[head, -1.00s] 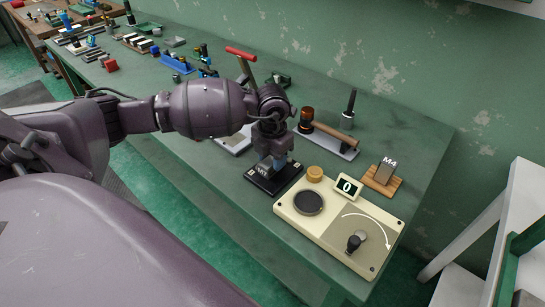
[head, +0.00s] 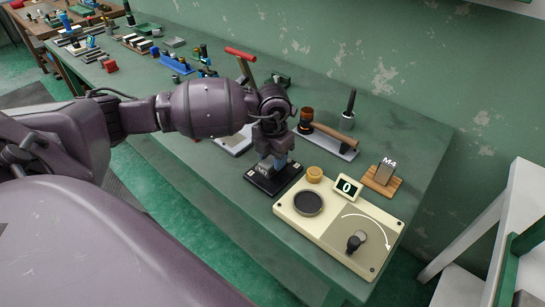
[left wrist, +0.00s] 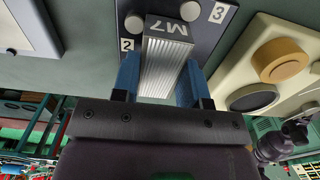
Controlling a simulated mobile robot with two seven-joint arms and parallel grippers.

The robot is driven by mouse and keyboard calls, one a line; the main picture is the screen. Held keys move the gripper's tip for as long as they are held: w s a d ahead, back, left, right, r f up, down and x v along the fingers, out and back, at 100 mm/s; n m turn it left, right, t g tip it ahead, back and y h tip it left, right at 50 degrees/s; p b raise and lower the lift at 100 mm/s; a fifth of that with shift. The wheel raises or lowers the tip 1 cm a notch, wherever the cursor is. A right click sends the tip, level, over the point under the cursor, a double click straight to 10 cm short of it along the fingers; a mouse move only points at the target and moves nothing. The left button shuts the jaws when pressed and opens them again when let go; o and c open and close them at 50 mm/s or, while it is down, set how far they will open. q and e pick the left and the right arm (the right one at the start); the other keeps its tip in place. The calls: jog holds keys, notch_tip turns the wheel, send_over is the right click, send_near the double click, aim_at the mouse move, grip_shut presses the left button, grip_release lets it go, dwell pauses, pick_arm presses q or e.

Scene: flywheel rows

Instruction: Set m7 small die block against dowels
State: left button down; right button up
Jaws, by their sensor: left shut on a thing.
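The M7 die block (left wrist: 167,55) is a ribbed silver block, its M7 marking showing in the left wrist view. My left gripper (left wrist: 158,80) is shut on it, with a blue finger on each side. Two round pale dowels (left wrist: 191,13) show on a dark plate (left wrist: 210,45) marked 2 and 3, close to the block's far end. I cannot tell whether the block touches them. In the head view my left gripper (head: 274,163) is low over the dark plate (head: 262,184), and the block is mostly hidden there. My right gripper is not in view.
A cream device (head: 315,228) with a dark disc, crank and 0 display stands close to the plate. An M4 block (head: 385,172) sits on a wooden stand (head: 379,187). A hammer (head: 335,132) lies behind on a rack. Bare bench shows at the back right.

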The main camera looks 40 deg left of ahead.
aim_at(272, 158)
pick_arm(q)
jog(key=shift+w+a+r, duration=0.1)
dwell(0.5)
jog(key=c, duration=0.8)
grip_release()
jog(key=shift+o, duration=1.1)
jog(key=shift+r, duration=0.1)
notch_tip(272, 158, up, 10)
jog(key=shift+r+p, duration=0.25)
jog(key=shift+p, duration=0.2)
